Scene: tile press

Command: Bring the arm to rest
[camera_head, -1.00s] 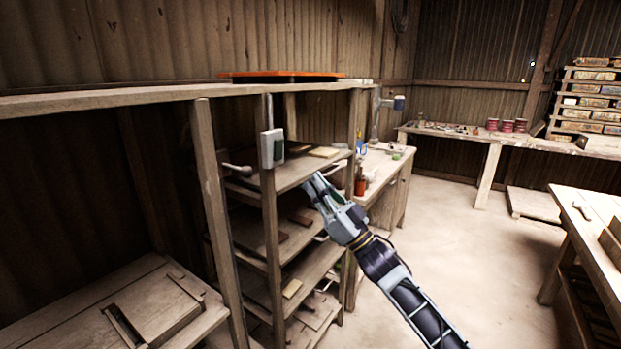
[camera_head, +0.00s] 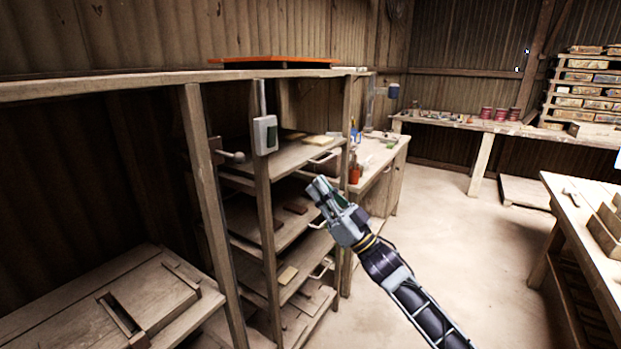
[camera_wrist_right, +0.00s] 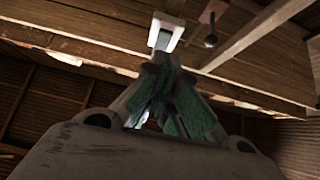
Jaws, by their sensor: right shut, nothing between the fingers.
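My right gripper (camera_head: 318,188) is in front of the open wooden shelf rack (camera_head: 262,205), at the right end of its middle shelves. It is shut and empty, and I see no contact with the rack. In the right wrist view, its green-padded fingers (camera_wrist_right: 172,100) meet in the middle, below the wooden boards of the rack. The right arm reaches in from the lower right of the head view. My left gripper is not in view.
A side bench (camera_head: 385,155) stands just behind the rack. A workbench (camera_head: 580,200) with wooden boxes is at the right. The floor (camera_head: 460,250) between is clear.

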